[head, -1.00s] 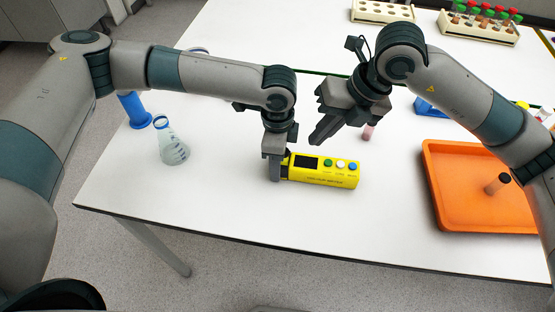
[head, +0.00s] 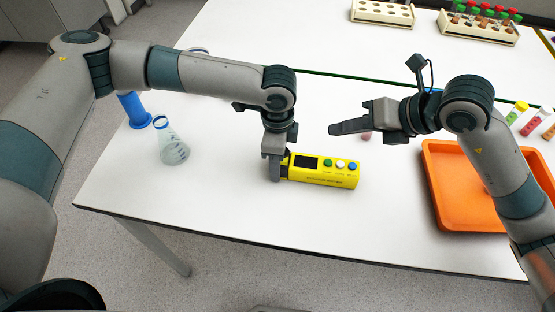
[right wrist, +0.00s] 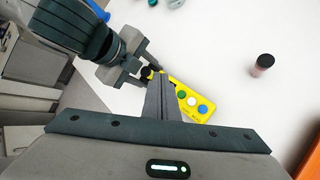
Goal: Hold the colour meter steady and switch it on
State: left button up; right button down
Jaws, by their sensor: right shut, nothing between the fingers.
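The yellow colour meter (head: 322,177) lies on the white table with a dark screen and green, white and blue buttons on top. It also shows in the right wrist view (right wrist: 188,117), partly hidden behind my right fingers. My left gripper (head: 274,172) is at the meter's left end, pointing down, with a finger against its side; its grip is partly hidden. In the right wrist view my left gripper (right wrist: 138,72) is around that end. My right gripper (head: 332,129) is shut and empty, above and behind the meter's button end, apart from it.
An orange tray (head: 432,190) lies to the right. A small pink-filled vial (head: 367,135) stands behind the meter, also in the right wrist view (right wrist: 263,66). A flask (head: 173,148) and blue cylinder (head: 135,112) stand left. Tube racks (head: 383,14) are at the back.

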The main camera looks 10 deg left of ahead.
send_over(333, 166)
jog(key=shift+f, duration=4.4)
jog(key=shift+f, duration=0.45)
jog(key=shift+r, duration=0.5)
notch_tip(333, 166, up, 6)
dwell(0.4)
